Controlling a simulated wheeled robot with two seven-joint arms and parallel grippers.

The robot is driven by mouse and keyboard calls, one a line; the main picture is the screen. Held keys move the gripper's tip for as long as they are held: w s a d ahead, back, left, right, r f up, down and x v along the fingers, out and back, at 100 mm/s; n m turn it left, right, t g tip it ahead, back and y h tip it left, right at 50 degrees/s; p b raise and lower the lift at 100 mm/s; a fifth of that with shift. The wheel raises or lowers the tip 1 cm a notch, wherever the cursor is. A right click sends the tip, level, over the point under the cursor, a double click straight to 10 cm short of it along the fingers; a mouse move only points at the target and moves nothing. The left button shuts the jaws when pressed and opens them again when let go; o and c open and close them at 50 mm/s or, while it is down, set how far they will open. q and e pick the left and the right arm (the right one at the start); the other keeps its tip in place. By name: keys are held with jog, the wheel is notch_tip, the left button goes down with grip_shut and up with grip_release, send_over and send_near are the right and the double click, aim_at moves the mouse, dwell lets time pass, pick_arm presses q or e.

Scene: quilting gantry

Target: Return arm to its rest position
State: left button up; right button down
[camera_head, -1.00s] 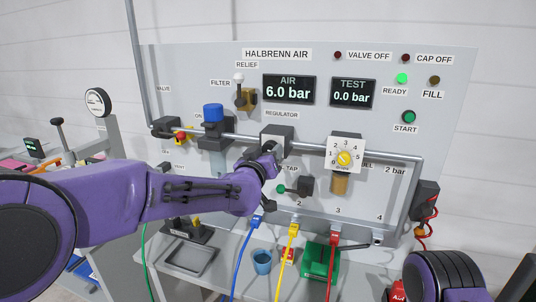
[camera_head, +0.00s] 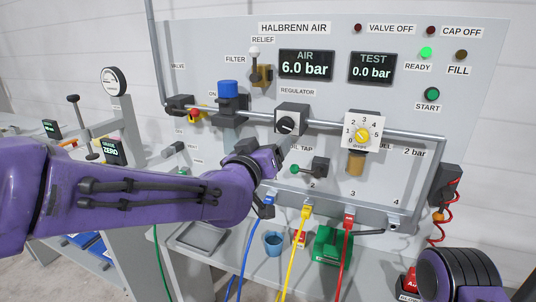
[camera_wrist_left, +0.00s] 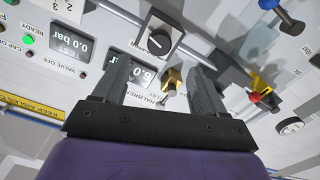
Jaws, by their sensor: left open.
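My left arm, purple, reaches in from the left in the head view. Its gripper (camera_head: 270,180) is in front of the panel, below the black regulator knob (camera_head: 287,124) and left of the tap lever (camera_head: 310,168). The fingers are partly hidden by the wrist there. In the left wrist view the gripper (camera_wrist_left: 163,85) shows two spread fingers with nothing held between them. The regulator knob also shows there (camera_wrist_left: 159,42), beyond the fingers and apart from them. The right gripper is out of view; only part of my right arm shows at lower right.
The grey panel (camera_head: 455,90) carries an air display (camera_head: 306,65) reading 6.0 bar and a test display (camera_head: 372,68) reading 0.0 bar. A numbered dial (camera_head: 363,133) is at right. Blue, yellow and red hoses hang below. A blue cup (camera_head: 273,243) and green box (camera_head: 328,246) stand below.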

pick_arm(q)
jog(key=shift+r, duration=0.1)
jog(key=s+a+f+n+g+y, duration=0.1)
jog(key=a+f+n+y, duration=0.1)
jog(key=a+f, duration=0.55)
jog(key=s+a+f+n+g+y, duration=0.1)
jog(key=a+f+n+y, duration=0.25)
jog(key=f, duration=0.75)
jog(key=s+a+f+n+g+y, duration=0.15)
jog(key=s+a+f, duration=0.25)
jog(key=f, duration=0.6)
jog(key=s+a+f+g, duration=0.3)
jog(key=s+a+f, duration=0.15)
jog(key=f, duration=0.55)
jog(key=s+a+f+g, duration=0.2)
jog(key=s+f, duration=0.3)
jog(key=s, duration=0.4)
jog(key=s+a+f+g+y, duration=0.1)
jog(key=s+a+f+g, duration=0.2)
jog(key=s+f, duration=0.3)
jog(key=s+a+f+g+y, duration=0.1)
jog(key=s+f, duration=0.5)
jog(key=s, duration=0.6)
jog(key=shift+s+a+f+g+b, duration=0.15)
jog(key=shift+s+a+g+b, duration=0.25)
jog(key=shift+a+g, duration=0.35)
jog(key=shift+w, duration=0.15)
